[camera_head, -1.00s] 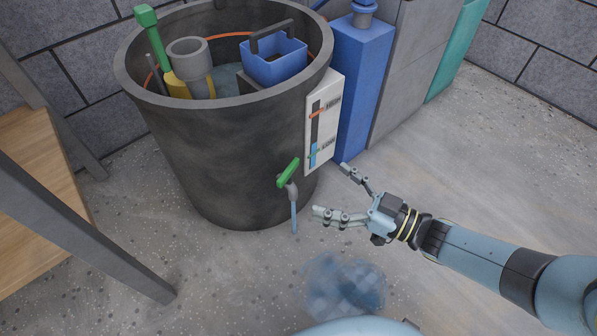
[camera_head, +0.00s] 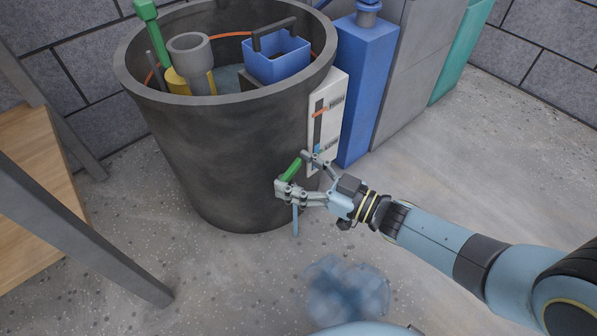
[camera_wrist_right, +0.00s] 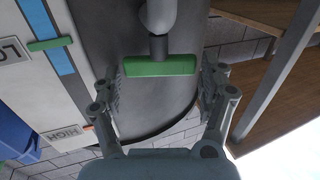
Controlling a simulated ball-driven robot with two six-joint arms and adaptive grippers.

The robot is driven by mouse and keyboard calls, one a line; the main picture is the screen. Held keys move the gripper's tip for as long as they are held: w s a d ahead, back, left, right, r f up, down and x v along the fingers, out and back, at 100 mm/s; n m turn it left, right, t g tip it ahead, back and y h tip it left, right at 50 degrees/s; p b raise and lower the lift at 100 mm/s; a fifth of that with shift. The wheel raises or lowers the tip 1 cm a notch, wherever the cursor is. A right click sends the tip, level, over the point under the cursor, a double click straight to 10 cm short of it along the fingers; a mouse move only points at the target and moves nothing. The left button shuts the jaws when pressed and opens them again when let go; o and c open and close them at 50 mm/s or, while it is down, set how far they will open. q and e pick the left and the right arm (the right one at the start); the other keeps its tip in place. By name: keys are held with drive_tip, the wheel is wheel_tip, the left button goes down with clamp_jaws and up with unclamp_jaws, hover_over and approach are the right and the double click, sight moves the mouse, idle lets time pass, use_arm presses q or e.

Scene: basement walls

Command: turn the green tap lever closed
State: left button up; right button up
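The green tap lever (camera_head: 292,169) is on the front of the dark round tank (camera_head: 215,150), low on its right side. It slants up to the right in the head view. A thin blue stream (camera_head: 295,222) hangs below the tap. My right gripper (camera_head: 294,172) is at the lever, one finger by each end. In the right wrist view the lever (camera_wrist_right: 160,66) lies crosswise between the fingers of my open gripper (camera_wrist_right: 163,80), with a small gap at each end. The tap body is partly hidden by the fingers in the head view. My left gripper is not in view.
A white level panel (camera_head: 329,115) with a gauge is just right of the lever, close to my upper finger. A blue box (camera_head: 362,95) stands behind it. A bluish puddle (camera_head: 345,290) is on the floor. A wooden-topped metal frame (camera_head: 75,230) stands left.

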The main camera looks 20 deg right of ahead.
drive_tip(key=c, duration=0.7)
drive_tip(key=shift+s+a+r+m+t+h+p, duration=0.15)
drive_tip(key=shift+m+t+h+p, duration=0.15)
drive_tip(key=shift+m+t+h, duration=0.5)
drive_tip(key=shift+c, duration=0.2)
drive_tip(key=shift+a+m+t+h, duration=0.1)
drive_tip(key=shift+m+t+h, duration=0.5)
drive_tip(key=shift+m+h, duration=0.85)
drive_tip(key=shift+n+h, duration=0.35)
drive_tip(key=o, duration=1.2)
drive_tip(key=shift+s, duration=0.1)
drive_tip(key=v, duration=0.7)
drive_tip(key=shift+s, duration=0.15)
